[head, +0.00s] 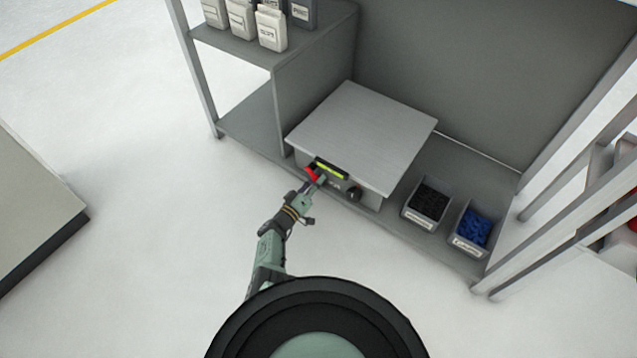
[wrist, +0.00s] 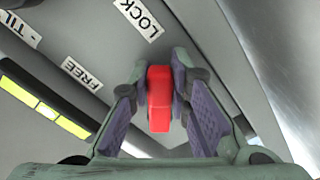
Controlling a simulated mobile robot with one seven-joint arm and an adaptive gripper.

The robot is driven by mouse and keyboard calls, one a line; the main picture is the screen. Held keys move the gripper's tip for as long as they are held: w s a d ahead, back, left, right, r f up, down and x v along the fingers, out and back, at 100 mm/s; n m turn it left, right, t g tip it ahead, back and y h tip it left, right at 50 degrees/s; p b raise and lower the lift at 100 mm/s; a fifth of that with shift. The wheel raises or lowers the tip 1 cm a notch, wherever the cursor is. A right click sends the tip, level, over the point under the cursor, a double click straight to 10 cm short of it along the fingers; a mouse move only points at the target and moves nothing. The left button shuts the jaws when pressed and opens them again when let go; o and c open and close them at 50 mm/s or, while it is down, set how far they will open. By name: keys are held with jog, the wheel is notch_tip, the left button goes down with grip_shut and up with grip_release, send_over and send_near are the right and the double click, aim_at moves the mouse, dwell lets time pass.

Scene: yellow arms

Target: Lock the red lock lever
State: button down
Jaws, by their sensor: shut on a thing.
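The red lock lever (wrist: 159,98) stands between the two fingers of my gripper (wrist: 160,105) in the wrist view. It also shows as a small red spot in the head view (head: 311,174), at the front left of the grey machine (head: 362,135). My gripper (head: 308,186) is at the machine's front, shut on the lever, one finger on each side. A LOCK label (wrist: 139,18) is above and slightly left of the lever in the wrist view. A FREE label (wrist: 81,73) is further left. The lever's base is partly hidden.
A yellow-green display (head: 330,169) and a dark knob (head: 353,193) are on the machine's front. Bins of black parts (head: 428,203) and blue parts (head: 470,229) stand to the right. Shelf uprights (head: 192,70) flank the machine. The floor in front is clear.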

jog(key=shift+w+a+f+m, duration=0.1)
jog(key=shift+a+f+m, duration=0.05)
jog(key=shift+m, duration=0.35)
jog(key=c, duration=1.5)
grip_release()
